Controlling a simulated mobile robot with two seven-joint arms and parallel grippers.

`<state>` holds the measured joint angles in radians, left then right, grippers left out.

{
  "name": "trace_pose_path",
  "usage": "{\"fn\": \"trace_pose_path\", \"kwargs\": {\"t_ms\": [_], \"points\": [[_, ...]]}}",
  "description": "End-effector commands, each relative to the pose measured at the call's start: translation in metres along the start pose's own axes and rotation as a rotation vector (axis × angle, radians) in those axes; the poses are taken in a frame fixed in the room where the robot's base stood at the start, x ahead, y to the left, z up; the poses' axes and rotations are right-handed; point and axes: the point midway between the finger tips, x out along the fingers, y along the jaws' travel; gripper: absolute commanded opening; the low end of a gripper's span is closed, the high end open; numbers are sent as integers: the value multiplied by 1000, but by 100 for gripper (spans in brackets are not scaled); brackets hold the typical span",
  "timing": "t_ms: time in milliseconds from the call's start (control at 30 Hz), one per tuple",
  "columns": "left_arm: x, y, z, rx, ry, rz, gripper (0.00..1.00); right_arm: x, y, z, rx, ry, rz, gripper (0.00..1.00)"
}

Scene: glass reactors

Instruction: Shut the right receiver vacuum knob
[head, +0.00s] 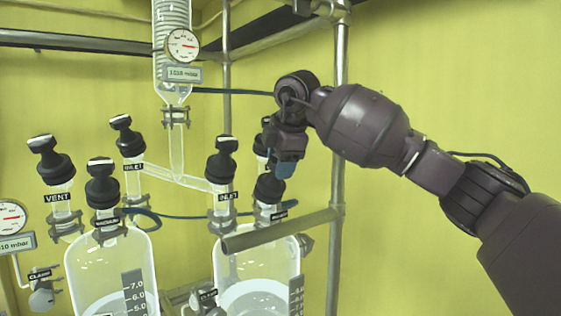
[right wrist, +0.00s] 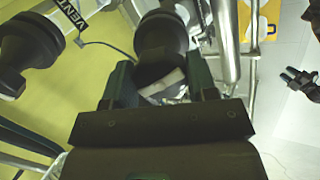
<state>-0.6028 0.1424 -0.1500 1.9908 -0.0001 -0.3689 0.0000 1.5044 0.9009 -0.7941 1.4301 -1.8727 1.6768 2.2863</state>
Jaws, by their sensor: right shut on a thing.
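The right receiver (head: 257,262) is a clear glass vessel with several black knobs on its necks. Its vacuum knob (head: 268,190) is at the front right, partly hidden behind my right gripper (head: 284,168); the label below it is too small to read. In the right wrist view, my right gripper (right wrist: 166,88) is shut on the white-marked handle of this black knob (right wrist: 160,42), one finger on each side. How far the knob is turned cannot be told. A small dark gripper, apparently my left (right wrist: 300,78), shows at the right edge of the wrist view.
The inlet knob (head: 221,165) stands just left of the held knob. Another knob (head: 262,145) is close behind my gripper. A metal rail (head: 275,232) crosses in front, and a vertical post (head: 338,170) stands right. The left receiver (head: 112,270) has similar knobs.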

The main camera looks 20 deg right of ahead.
Motion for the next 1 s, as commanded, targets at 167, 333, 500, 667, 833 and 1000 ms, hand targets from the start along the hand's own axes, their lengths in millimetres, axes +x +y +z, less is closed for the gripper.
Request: {"fn": "trace_pose_path", "kwargs": {"t_ms": [167, 333, 500, 667, 833, 1000], "points": [[0, 0, -4, 1, 5, 1, 43, -2, 1, 0, 166, 2, -18, 29], [0, 0, -6, 1, 8, 1, 43, -2, 1, 0, 327, 1, -37, 29], [0, 0, -7, 1, 8, 1, 43, -1, 1, 0, 487, 2, -57, 29], [0, 0, -7, 1, 8, 1, 43, 0, 0, 0, 609, 3, -73, 29], [0, 0, -4, 1, 5, 0, 43, 0, 0, -1, 707, 5, -86, 29], [-1, 0, -1, 0, -1, 0, 43, 0, 0, -1, 785, 5, -96, 29]]}}
